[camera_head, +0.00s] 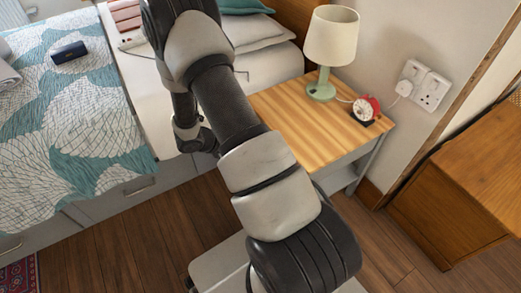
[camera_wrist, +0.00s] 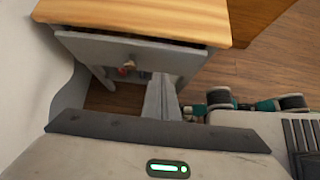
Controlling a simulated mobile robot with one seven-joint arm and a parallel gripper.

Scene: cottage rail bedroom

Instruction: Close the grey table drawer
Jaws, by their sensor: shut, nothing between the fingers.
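The bedside table (camera_head: 290,103) has a striped wooden top and a grey body, and stands right of the bed. In the head view my arm hides most of its front. A narrow dark gap runs between the top and the drawer's upper edge, so the drawer looks slightly open. My gripper (camera_wrist: 163,78) is shut and empty, with its fingertips close to the right part of the drawer front. I cannot tell whether they touch it.
A lamp (camera_head: 329,50) and a red alarm clock (camera_head: 366,109) stand on the tabletop. The bed with a patterned cover (camera_head: 70,120) is at left. A wooden cabinet (camera_head: 450,210) stands at right. Wooden floor (camera_head: 130,245) shows in front.

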